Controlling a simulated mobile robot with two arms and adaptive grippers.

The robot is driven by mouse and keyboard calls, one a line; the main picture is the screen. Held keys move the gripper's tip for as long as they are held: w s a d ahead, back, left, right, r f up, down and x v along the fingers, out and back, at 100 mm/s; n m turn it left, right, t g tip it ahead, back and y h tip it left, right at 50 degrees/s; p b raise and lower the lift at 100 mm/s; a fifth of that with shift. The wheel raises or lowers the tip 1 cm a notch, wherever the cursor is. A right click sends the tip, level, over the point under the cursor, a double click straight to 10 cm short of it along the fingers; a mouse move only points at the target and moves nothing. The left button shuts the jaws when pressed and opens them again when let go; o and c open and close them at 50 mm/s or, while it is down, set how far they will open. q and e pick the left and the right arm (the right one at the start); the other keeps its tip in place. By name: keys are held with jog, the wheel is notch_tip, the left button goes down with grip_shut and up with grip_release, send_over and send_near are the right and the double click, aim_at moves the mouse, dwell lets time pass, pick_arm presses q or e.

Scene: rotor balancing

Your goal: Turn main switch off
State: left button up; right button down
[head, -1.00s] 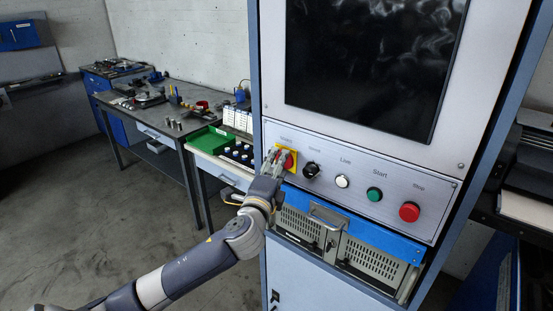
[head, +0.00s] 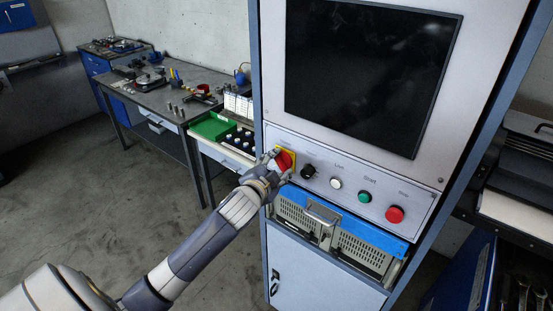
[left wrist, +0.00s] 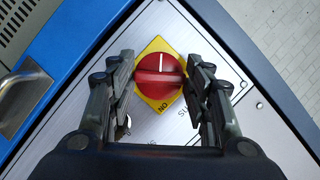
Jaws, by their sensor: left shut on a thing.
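The main switch (head: 284,160) is a red rotary knob on a yellow plate, at the left end of the cabinet's control panel. In the left wrist view the red knob (left wrist: 160,76) sits between the two fingers of my left gripper (left wrist: 161,70), which is shut on it. The knob's raised bar runs across from finger to finger, and its white mark points up in that view. The letters "ON" show on the plate's lower corner. In the head view my left gripper (head: 277,159) covers part of the switch. My right gripper is out of view.
Right of the switch are a black knob (head: 308,172), a white Live button (head: 336,183), a green Start button (head: 364,196) and a red Stop button (head: 394,214). A dark screen (head: 370,75) is above, a handled drawer (head: 335,228) below. A workbench (head: 190,85) stands left.

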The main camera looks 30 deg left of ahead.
pick_arm(q)
jog(key=shift+n+p, duration=0.35)
jog(key=shift+n, duration=0.05)
jog(key=shift+o, duration=0.2)
jog(key=o, duration=1)
jog(key=shift+o, duration=0.2)
jog(key=v, duration=1.2)
jog(key=shift+a, duration=0.15)
jog(key=shift+r, duration=0.15)
